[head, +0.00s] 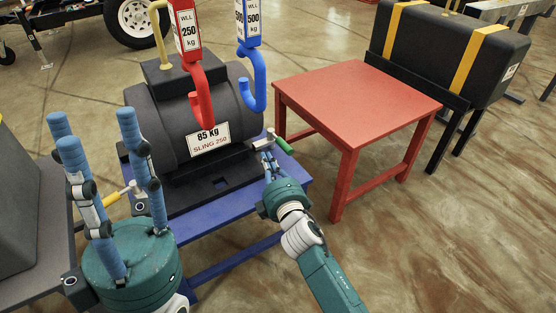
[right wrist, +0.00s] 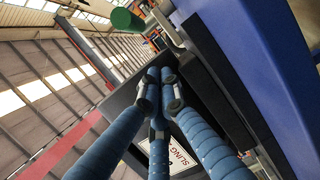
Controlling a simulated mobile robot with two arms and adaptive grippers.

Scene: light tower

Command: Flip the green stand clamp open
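The green stand clamp's handle (head: 284,146) sticks out at the right edge of the blue stand (head: 240,205), beside the dark 85 kg load. In the right wrist view the green handle (right wrist: 126,20) shows at the top, beyond the fingertips. My right gripper (head: 268,158) is just left of and below the handle. Its three blue fingers converge at their tips (right wrist: 160,76), with nothing visible between them; I see no clear contact with the clamp. My left gripper (head: 95,130) points up at the left with its fingers spread, empty and away from the green clamp.
The dark load (head: 190,115) sits on the blue stand. A red hook (head: 200,90) and a blue hook (head: 256,85) hang near it. A yellow-handled clamp (head: 122,192) is at the stand's left. A red table (head: 355,100) stands right, with open floor in front.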

